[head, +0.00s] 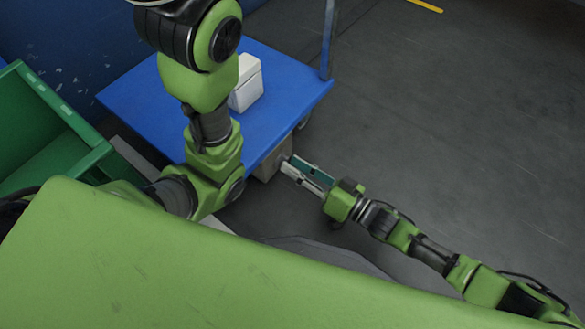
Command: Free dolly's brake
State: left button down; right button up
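The dolly is a flat blue platform (285,95) with an upright blue post (327,40) at its far right corner. A beige-grey part (272,163) shows under its near edge and looks like a caster or its housing. I cannot make out a brake lever. My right gripper (287,164) comes in from the lower right, low, with its fingertips close to that part. Whether they touch it, and how far the fingers are apart, is unclear. My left arm crosses in front of the platform and hides part of it. My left gripper is not in view.
A white box (246,85) sits on the platform, partly behind my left arm. A green bin (40,130) stands at the left. Dark grey floor (450,120) is clear at the right, with a yellow floor mark (425,5) at the top.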

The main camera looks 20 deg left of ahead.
jog(key=shift+w+a, duration=0.25)
jog(key=shift+a, duration=0.45)
grip_shut()
